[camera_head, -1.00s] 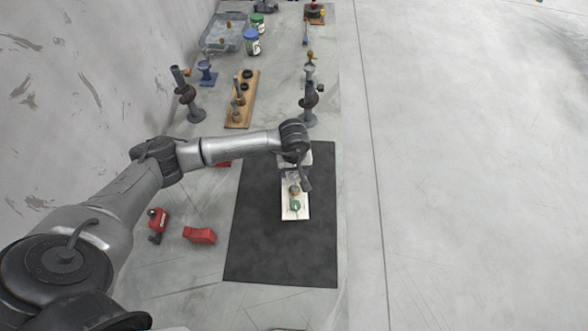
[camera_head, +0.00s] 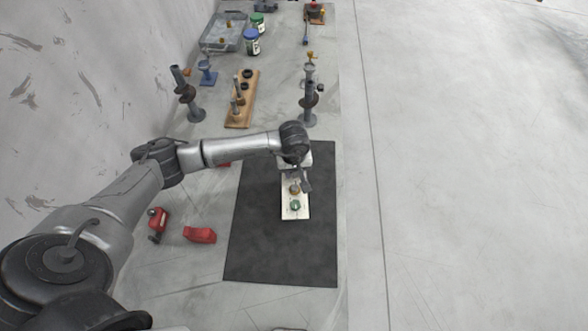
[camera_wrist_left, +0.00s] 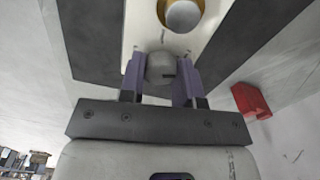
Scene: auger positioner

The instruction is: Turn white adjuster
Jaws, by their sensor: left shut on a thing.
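The white adjuster (camera_wrist_left: 160,68) is a pale round knob on a cream board (camera_wrist_left: 140,22), seen in the left wrist view. My left gripper (camera_wrist_left: 160,78) is shut on it, one purple-grey finger on each side. In the head view the gripper (camera_head: 297,178) is over the far end of the board (camera_head: 287,213), and the white adjuster is hidden under it. A brass knob (camera_head: 295,189) and a green knob (camera_head: 295,205) stand on the nearer part of the board. My right gripper is in neither view.
The board lies on a black mat (camera_head: 270,252). Red parts, one of them a red block (camera_head: 200,235), lie left of the mat. Grey posts (camera_head: 310,100), a wooden board with pegs (camera_head: 245,90), jars (camera_head: 251,42) and a tray (camera_head: 222,32) stand farther back.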

